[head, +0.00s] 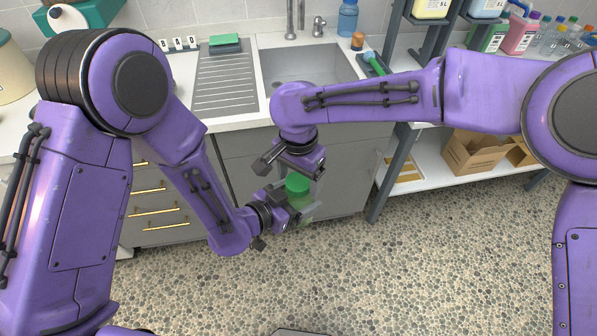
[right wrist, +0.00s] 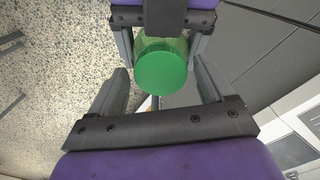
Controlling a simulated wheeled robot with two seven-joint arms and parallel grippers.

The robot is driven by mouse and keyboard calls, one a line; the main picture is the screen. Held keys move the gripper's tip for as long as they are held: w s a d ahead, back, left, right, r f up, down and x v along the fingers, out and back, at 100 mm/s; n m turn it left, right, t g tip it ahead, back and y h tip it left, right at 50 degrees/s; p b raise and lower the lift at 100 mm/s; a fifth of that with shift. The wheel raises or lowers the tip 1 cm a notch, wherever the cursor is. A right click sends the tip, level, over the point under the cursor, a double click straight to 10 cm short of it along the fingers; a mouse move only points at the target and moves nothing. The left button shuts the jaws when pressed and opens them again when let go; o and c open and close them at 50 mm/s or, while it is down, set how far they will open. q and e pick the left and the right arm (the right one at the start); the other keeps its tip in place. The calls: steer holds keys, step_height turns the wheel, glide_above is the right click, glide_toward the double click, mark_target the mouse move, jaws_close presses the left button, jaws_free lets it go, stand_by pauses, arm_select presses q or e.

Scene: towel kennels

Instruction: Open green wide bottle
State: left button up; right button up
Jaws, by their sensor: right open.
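The green wide bottle (head: 298,199) is held upright in front of the sink cabinet, with its round green lid (head: 298,184) on top. My left gripper (head: 294,213) is shut around the bottle's body from the left. My right gripper (head: 306,174) is just above the lid, pointing down, and partly overlaps it in the head view. In the right wrist view the lid (right wrist: 162,72) lies between and beyond the open right fingers, with gaps on both sides. The left gripper's fingers flank the bottle at the top of that view. The bottle's lower part is mostly hidden.
The sink (head: 303,66) and counter stand behind, above a grey cabinet with drawers. A blue bottle (head: 348,18) and a green brush (head: 374,62) are by the sink. Cardboard boxes (head: 480,152) lie on the low shelf at right. The pebbled floor (head: 400,260) below is clear.

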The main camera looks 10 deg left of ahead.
steer(key=c, duration=1.1)
steer(key=n, duration=1.2)
steer(key=shift+r, duration=0.1)
steer(key=n, duration=1)
steer(key=shift+w, duration=0.1)
steer(key=n, duration=0.6)
steer(key=shift+n, duration=0.4)
steer(key=n, duration=1.2)
steer(key=shift+n, duration=0.3)
steer(key=n, duration=0.3)
steer(key=shift+n, duration=0.3)
